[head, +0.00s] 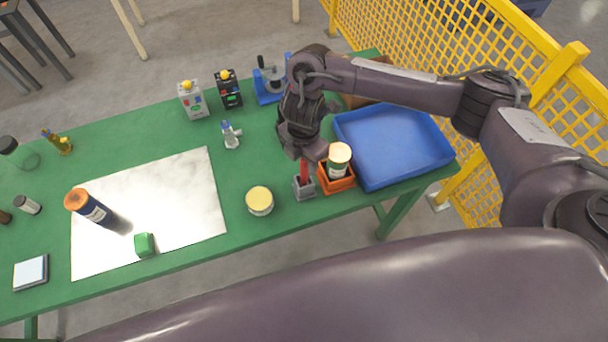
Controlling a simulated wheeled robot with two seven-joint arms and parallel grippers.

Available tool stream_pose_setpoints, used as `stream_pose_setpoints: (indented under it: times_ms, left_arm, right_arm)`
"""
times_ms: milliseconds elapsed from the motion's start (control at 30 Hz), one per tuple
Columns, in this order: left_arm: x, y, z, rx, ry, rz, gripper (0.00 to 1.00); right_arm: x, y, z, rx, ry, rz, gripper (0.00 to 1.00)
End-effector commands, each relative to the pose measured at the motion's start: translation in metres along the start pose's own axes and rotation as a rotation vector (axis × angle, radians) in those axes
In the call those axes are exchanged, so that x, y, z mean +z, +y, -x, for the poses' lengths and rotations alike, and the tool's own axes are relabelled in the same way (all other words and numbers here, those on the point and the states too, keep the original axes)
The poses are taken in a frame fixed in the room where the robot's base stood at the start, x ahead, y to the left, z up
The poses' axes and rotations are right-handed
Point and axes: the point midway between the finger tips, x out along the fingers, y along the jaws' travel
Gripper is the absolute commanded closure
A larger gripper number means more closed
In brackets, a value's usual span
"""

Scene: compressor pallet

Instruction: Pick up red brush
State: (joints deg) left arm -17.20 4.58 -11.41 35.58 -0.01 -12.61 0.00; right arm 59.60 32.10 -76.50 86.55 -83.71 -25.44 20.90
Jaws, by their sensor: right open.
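The red brush (304,172) stands upright in a small grey holder (304,189) near the front edge of the green table, right of the middle. Only a short red length shows above the holder; its upper part is hidden by my gripper. My right gripper (306,152) is open, pointing down over the red brush. I cannot tell whether its fingers are around the brush or only above it. My left gripper is out of view.
An orange bin (336,182) holding a can (338,158) stands just right of the brush, with a blue tray (395,147) beyond. A yellow-lidded tin (260,200) is to the left. Free green table (240,170) lies left of the gripper.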

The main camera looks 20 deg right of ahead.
Motion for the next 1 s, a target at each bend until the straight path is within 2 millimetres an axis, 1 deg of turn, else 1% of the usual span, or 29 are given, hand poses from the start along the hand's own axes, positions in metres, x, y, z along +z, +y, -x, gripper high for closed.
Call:
stream_pose_setpoints:
  times_ms: [100,300,400,600,933,967,1000]
  left_arm:
    - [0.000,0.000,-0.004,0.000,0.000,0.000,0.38]
    - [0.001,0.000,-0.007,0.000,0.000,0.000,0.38]
    - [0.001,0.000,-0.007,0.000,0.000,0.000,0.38]
    - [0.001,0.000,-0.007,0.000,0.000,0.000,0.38]
    - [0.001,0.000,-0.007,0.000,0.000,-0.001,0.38]
    - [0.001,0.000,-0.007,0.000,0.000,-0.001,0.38]
    - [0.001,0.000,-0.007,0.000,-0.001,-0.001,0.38]
  right_arm:
    - [0.000,-0.003,-0.019,-0.004,0.005,-0.003,0.55]
    - [0.002,-0.002,-0.042,-0.001,0.002,0.000,0.55]
    - [0.002,-0.002,-0.045,0.001,0.000,0.000,0.55]
    - [0.003,-0.001,-0.045,0.002,0.000,0.001,0.55]
    - [0.003,-0.002,-0.045,0.002,0.000,0.001,0.98]
    - [0.003,-0.002,-0.045,0.002,0.000,0.001,1.00]
    - [0.003,-0.001,-0.045,0.002,0.000,0.001,1.00]
